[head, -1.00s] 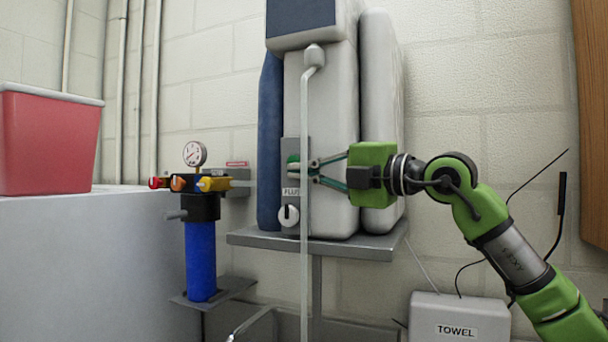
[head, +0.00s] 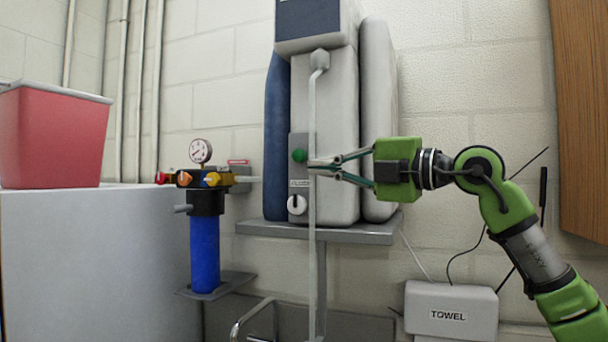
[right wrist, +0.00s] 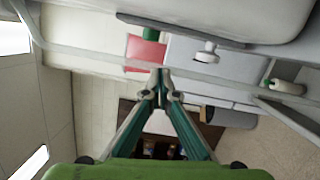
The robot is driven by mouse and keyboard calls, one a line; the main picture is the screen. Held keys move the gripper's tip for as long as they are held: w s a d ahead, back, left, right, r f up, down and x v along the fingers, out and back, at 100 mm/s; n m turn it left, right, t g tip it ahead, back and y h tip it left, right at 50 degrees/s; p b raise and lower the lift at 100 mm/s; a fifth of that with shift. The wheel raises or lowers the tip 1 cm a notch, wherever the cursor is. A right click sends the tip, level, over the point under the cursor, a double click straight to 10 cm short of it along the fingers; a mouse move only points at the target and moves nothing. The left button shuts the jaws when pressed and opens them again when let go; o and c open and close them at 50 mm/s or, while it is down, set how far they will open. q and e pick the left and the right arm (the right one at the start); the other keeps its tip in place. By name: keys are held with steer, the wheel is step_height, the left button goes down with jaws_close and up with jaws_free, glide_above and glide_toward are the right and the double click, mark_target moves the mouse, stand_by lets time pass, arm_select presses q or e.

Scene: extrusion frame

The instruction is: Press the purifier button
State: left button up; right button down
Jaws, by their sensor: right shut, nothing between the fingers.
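The purifier (head: 335,120) is a tall white unit on a wall shelf. Its round green button (head: 299,156) sits on a grey side panel (head: 300,142), above a label and a white knob (head: 297,204). The green button also shows in the right wrist view (right wrist: 145,35). My right gripper (head: 314,165) is shut and empty, its fingertips just right of the button in the head view and apart from it. In the right wrist view the fingertips (right wrist: 162,90) meet, with the button beyond them. My left gripper is not in view.
A thin vertical pipe (head: 312,260) runs in front of the purifier, close to my fingertips. A blue filter (head: 204,255) with a gauge (head: 200,151) stands left. A red bin (head: 55,138) sits on a grey cabinet (head: 100,260). A towel box (head: 450,308) is below right.

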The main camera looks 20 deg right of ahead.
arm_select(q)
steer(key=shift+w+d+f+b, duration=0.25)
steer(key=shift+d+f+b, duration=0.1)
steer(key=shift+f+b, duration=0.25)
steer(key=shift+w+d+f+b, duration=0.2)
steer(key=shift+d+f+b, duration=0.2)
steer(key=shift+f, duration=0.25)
arm_select(e)
steer(key=v, duration=0.6)
steer(key=shift+a, duration=0.2)
steer(key=shift+s+a+r, duration=0.1)
steer(key=shift+s, duration=0.05)
